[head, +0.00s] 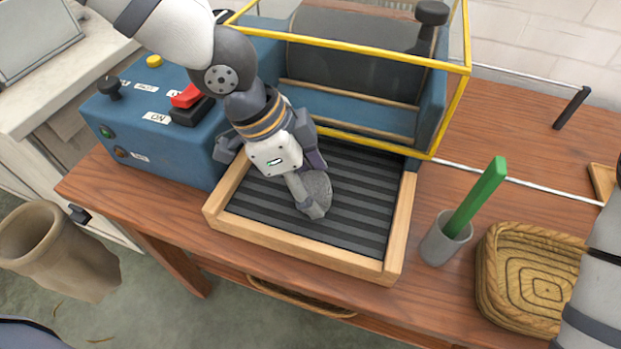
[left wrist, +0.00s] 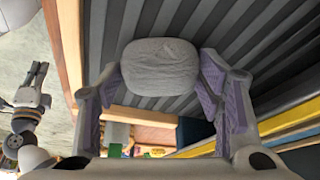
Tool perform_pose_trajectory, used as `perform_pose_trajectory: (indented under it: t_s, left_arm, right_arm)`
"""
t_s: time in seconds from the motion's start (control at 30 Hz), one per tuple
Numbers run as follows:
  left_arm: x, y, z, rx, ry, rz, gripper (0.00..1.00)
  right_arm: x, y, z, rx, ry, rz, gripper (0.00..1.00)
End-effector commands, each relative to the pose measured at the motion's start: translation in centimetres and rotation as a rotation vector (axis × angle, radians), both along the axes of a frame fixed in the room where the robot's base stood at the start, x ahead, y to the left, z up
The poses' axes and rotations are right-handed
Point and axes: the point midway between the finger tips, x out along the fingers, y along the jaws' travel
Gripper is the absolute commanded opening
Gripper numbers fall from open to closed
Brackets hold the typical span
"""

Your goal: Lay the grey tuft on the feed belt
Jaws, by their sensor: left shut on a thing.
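The grey tuft (head: 318,187) is a rounded, pale grey wad at my left gripper's fingertips (head: 315,200). In the left wrist view the tuft (left wrist: 160,67) sits between the two purple-padded fingers of my left gripper (left wrist: 165,85), which is shut on it. The feed belt (head: 350,220) is a dark ribbed surface inside a wooden frame (head: 300,245). The tuft is over the belt's middle; I cannot tell whether it touches the ribs. In the head view, a pale arm link of mine shows at the right edge, but its gripper is not seen.
A blue machine housing (head: 150,140) with a red switch (head: 187,96) stands left of the belt. A yellow guard frame (head: 400,62) rises behind it. A grey cup (head: 442,240) with a green stick (head: 478,195) and a woven basket (head: 535,275) stand to the right.

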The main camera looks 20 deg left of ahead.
Motion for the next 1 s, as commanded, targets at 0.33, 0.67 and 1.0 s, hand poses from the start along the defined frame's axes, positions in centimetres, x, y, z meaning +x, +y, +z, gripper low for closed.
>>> perform_pose_trajectory:
  t_s: [0.33,0.67,1.0]
  left_arm:
    - [0.0,0.0,-0.3,0.001,0.0,0.0,0.8]
    - [-0.1,0.5,1.7,-0.003,-0.007,0.005,0.8]
    - [-1.3,3.4,9.2,-0.004,-0.006,0.001,0.8]
  right_arm:
    - [0.0,0.0,0.0,0.0,-0.001,0.0,0.0]
    - [0.5,0.0,0.4,0.0,-0.017,0.0,0.0]
    - [1.7,0.0,1.5,0.0,-0.063,-0.001,0.0]
